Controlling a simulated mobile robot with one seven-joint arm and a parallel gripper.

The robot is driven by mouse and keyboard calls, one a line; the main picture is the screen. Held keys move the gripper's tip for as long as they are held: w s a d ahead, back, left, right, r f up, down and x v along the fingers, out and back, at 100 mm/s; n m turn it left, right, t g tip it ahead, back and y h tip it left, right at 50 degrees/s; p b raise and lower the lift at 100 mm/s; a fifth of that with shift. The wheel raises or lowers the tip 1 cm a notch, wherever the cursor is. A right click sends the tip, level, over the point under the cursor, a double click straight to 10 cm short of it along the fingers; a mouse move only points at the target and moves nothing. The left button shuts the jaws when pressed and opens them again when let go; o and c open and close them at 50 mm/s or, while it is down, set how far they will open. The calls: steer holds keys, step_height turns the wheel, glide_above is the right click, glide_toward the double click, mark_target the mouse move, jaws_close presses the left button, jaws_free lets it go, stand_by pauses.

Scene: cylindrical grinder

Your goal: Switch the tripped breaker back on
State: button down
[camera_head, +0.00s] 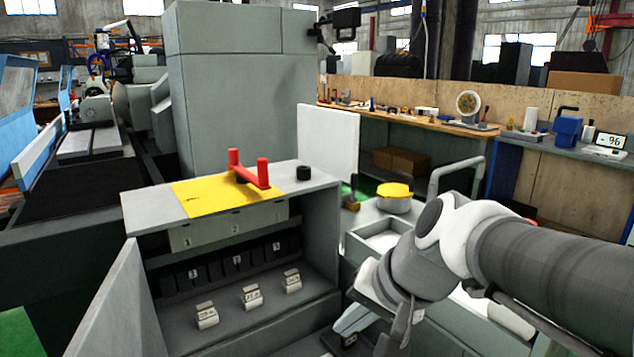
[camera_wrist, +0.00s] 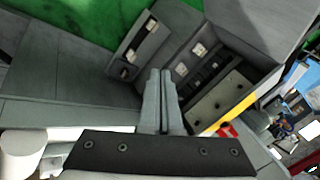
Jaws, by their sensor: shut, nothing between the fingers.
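An open grey cabinet (camera_head: 130,214) holds a row of black slots or units numbered in white (camera_head: 237,261). Several pale labelled blocks (camera_head: 251,297) sit in front of them on the sloping inner panel. In the wrist view, a grey strip (camera_wrist: 140,45) carries a small dark switch-like part (camera_wrist: 128,73); I cannot tell if it is the tripped breaker or its position. My gripper (camera_head: 340,329) is at the cabinet's lower right in the head view. In the wrist view, its fingers (camera_wrist: 160,74) are shut and empty, close to the grey strip; contact is unclear.
A yellow plate (camera_head: 195,200) with a red handle (camera_head: 250,174) and a black knob (camera_head: 303,173) are on the cabinet top. The open door (camera_head: 110,310) stands at the left. A grey cart with a yellow-lidded pot (camera_head: 394,198) stands close at the right.

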steer(key=s+d+f+n+t+h, duration=0.1)
steer(key=s+d+n+h, duration=0.35)
steer(key=s+d, duration=0.55)
step_height(320, 180, up, 17)
steer(key=p, duration=1.7)
steer(key=shift+w+a, duration=0.2)
steer(key=shift+w, duration=0.2)
steer(key=shift+m, duration=0.25)
